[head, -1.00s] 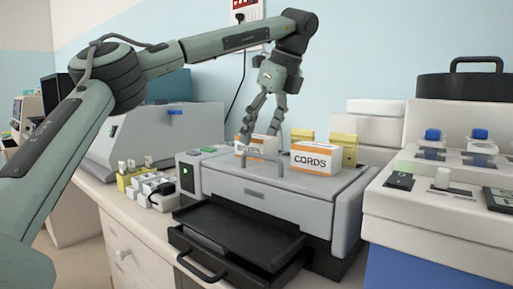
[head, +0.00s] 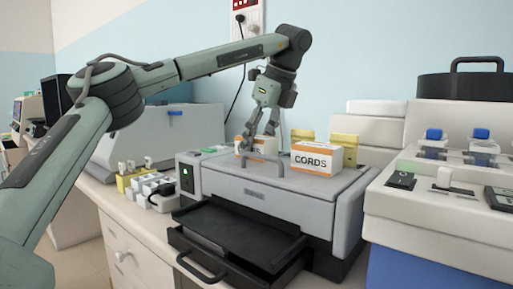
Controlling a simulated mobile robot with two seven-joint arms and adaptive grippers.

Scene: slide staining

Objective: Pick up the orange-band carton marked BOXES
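The orange-band carton marked BOXES (head: 265,144) sits on the lid of the grey machine, left of a similar carton marked CORDS (head: 317,159). My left gripper (head: 256,138) is down at the BOXES carton, with its fingers apart. One finger is in front of the carton's left part and hides most of its lettering. The other finger is near its back right side. I cannot tell whether the fingers press on it. My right gripper is not in view.
The grey machine (head: 270,200) has a handle in front of the cartons and an open black tray (head: 235,232) below. Yellow-topped boxes (head: 349,149) stand behind CORDS. A slide rack (head: 127,178) and white blocks are at left; a white instrument (head: 430,212) is at right.

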